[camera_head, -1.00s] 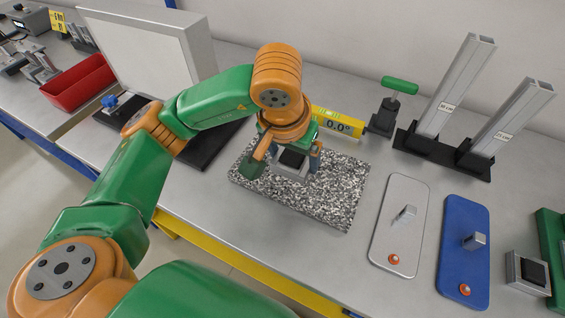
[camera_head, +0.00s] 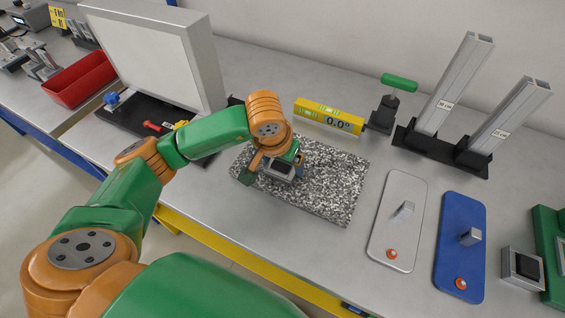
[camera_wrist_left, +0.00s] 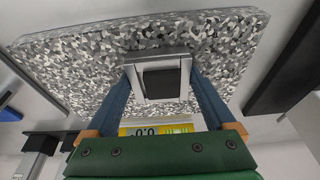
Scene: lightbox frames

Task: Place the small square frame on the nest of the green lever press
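The small square frame (camera_head: 279,169), grey with a dark centre, is between the fingers of my left gripper (camera_head: 277,165) over the speckled slab. In the left wrist view the frame (camera_wrist_left: 160,80) sits between the two blue fingers (camera_wrist_left: 161,85), which appear to touch its sides. The gap between frame and slab is hard to judge. The green lever press (camera_head: 550,243) is at the right edge, cut off. A grey square block with a dark top (camera_head: 522,266) stands beside it; I cannot tell whether it is the nest. My right gripper is out of view.
The speckled slab (camera_head: 335,190) lies mid-bench. Behind it are a yellow level (camera_head: 325,117) and a green-handled clamp (camera_head: 388,103). Grey (camera_head: 397,222) and blue (camera_head: 461,250) plates with upright posts lie between slab and press. Tall metal profiles (camera_head: 455,85) stand at the back right.

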